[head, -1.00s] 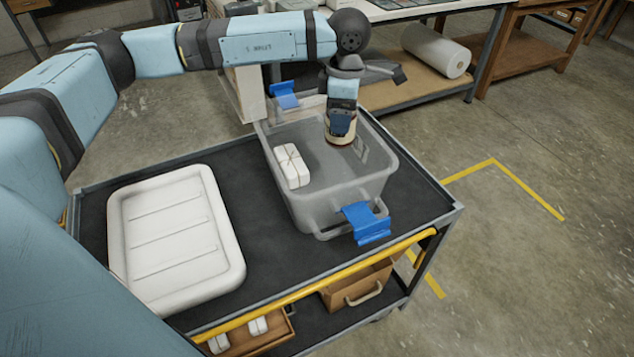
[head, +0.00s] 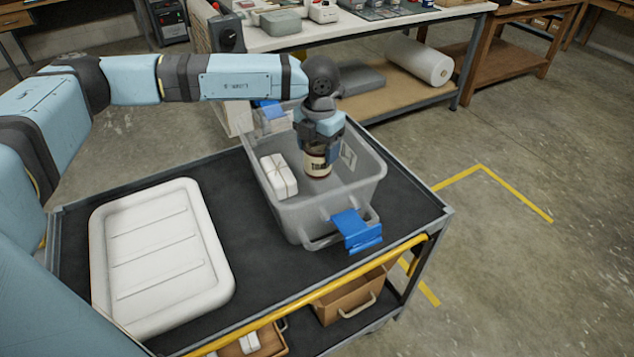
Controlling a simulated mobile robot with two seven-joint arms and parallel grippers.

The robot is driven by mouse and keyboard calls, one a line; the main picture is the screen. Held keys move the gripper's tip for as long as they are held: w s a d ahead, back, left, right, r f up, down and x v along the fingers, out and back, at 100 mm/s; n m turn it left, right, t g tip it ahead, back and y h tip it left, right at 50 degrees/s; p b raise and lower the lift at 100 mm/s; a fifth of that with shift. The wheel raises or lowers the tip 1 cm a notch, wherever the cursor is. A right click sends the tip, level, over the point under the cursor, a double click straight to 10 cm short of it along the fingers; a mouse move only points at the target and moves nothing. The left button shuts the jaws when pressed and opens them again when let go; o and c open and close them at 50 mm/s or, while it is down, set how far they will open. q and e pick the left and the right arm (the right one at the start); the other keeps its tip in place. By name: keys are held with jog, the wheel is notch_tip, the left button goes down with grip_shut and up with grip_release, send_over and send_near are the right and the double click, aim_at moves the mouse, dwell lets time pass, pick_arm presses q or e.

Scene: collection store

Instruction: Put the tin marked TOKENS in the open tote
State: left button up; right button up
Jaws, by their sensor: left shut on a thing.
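The tin (head: 317,163) has a cream label with dark lettering, too small to read fully. My left gripper (head: 318,146) is shut on its upper part and points down. The tin is within the outline of the open grey tote (head: 318,213), right of its middle; I cannot tell whether it touches the tote's floor. The tote stands on the cart with its blue clips (head: 357,230) folded outward. A white tied parcel (head: 278,176) lies inside the tote, left of the tin. My right gripper is not in view.
A white lid-like tray (head: 160,255) lies on the left of the dark cart top (head: 260,262). A yellow rail (head: 320,290) runs along the cart's front edge, with boxes on the shelf below. A workbench (head: 370,28) with a white roll (head: 418,62) stands behind.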

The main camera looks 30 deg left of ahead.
pick_arm(q)
notch_tip(320, 180, down, 11)
dwell(0.4)
jog(key=shift+f, duration=0.1)
jog(key=o, duration=1.1)
